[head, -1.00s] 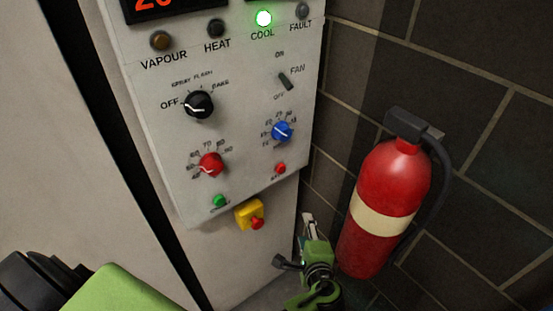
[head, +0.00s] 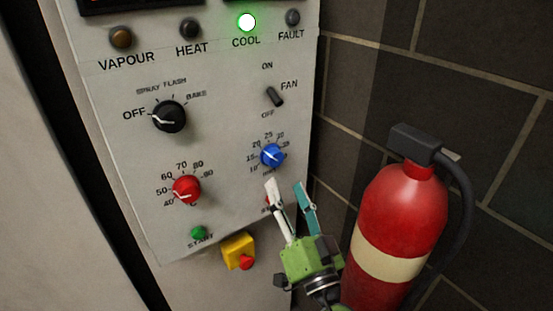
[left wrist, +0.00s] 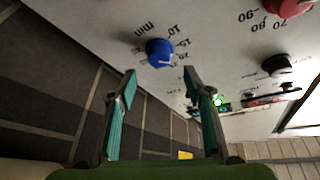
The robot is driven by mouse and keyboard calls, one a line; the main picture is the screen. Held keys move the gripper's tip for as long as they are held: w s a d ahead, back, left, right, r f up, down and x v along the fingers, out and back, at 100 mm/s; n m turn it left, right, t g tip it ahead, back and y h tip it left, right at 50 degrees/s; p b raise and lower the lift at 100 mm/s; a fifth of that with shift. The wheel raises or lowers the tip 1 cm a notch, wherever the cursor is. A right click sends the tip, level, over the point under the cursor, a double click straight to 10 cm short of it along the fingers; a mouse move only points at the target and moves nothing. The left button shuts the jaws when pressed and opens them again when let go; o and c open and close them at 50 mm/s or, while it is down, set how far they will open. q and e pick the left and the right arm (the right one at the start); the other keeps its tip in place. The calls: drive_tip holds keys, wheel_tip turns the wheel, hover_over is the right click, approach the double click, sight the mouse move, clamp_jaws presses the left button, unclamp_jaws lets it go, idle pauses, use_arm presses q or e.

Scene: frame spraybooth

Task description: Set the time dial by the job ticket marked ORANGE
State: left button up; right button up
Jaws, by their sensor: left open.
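The time dial is a blue knob (head: 272,155) at the lower right of the grey control panel. My left gripper (head: 286,185) is open and empty, just below the dial in the head view. In the left wrist view the blue knob (left wrist: 160,52) with its "min" label lies ahead of the gap between the open fingers (left wrist: 160,76), apart from them. No job ticket is in view. My right gripper is not in view.
A red knob (head: 186,189) and a black selector (head: 169,116) are left of the dial, with the FAN switch (head: 274,96) above. A green START button (head: 199,233) and a yellow-and-red switch (head: 238,252) sit below. A fire extinguisher (head: 405,211) stands close on the right.

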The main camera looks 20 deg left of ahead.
sight(276, 162)
use_arm(q)
drive_tip(key=p+x, duration=0.2)
drive_tip(key=x, duration=0.4)
drive_tip(key=shift+w+r, duration=0.1)
drive_tip(key=shift+r, duration=0.1)
drive_tip(key=shift+w+a, duration=0.35)
drive_tip(key=shift+w, duration=0.15)
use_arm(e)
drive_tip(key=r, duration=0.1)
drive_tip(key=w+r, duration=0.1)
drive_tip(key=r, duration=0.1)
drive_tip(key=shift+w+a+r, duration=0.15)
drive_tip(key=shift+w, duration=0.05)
use_arm(q)
drive_tip(key=c, duration=1.1)
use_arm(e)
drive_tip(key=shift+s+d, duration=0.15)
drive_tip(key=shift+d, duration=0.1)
